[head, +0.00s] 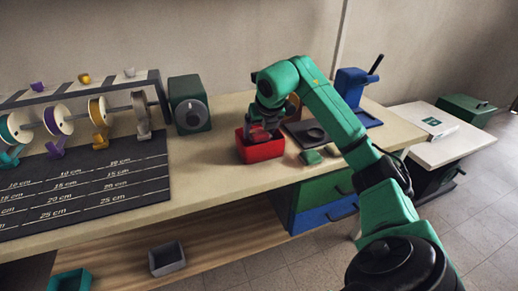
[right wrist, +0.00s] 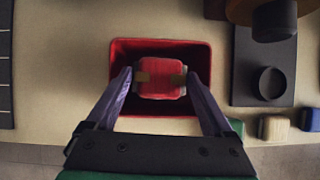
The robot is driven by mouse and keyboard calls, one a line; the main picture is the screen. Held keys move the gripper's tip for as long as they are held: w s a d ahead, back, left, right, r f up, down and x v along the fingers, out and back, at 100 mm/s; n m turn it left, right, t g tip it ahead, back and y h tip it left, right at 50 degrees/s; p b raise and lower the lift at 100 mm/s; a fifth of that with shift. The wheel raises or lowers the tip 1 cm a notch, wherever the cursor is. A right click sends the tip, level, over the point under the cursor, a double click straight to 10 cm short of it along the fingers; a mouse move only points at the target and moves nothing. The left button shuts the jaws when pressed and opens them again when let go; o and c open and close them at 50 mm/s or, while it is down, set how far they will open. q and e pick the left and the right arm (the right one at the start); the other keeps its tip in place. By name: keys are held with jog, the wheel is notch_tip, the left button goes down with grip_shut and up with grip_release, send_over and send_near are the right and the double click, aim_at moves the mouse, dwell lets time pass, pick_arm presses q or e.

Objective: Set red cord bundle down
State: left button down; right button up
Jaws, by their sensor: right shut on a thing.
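The red cord bundle (right wrist: 160,88) has a tan band around its middle and shows in the right wrist view inside the outline of a red bin. The red bin (head: 262,151) stands open-topped on the workbench; in the right wrist view its rim (right wrist: 120,48) surrounds the bundle. My right gripper (right wrist: 160,80) is shut on the bundle, one finger at each side, at the bin. In the head view my right gripper (head: 262,131) is low over the bin. I cannot tell whether the bundle touches the bin's floor. My left gripper is not in view.
A black mat (head: 85,187) with length lines and a rack of ribbon spools (head: 55,119) lie left on the bench. A dark tray (head: 309,133), a green block (head: 312,157) and a blue press (head: 352,88) stand right of the bin. Bench front between mat and bin is clear.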

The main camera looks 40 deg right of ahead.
aim_at(260, 142)
notch_tip(260, 142, down, 4)
jog(key=shift+f+b, duration=0.2)
jog(key=shift+b, duration=0.15)
jog(key=shift+f, duration=0.2)
jog(key=o, duration=1.1)
jog(key=shift+c, duration=0.2)
jog(key=shift+r, duration=0.35)
jog(key=p+v, duration=0.1)
jog(key=v, duration=1)
jog(key=shift+s+r, duration=0.25)
jog(key=shift+a, duration=0.1)
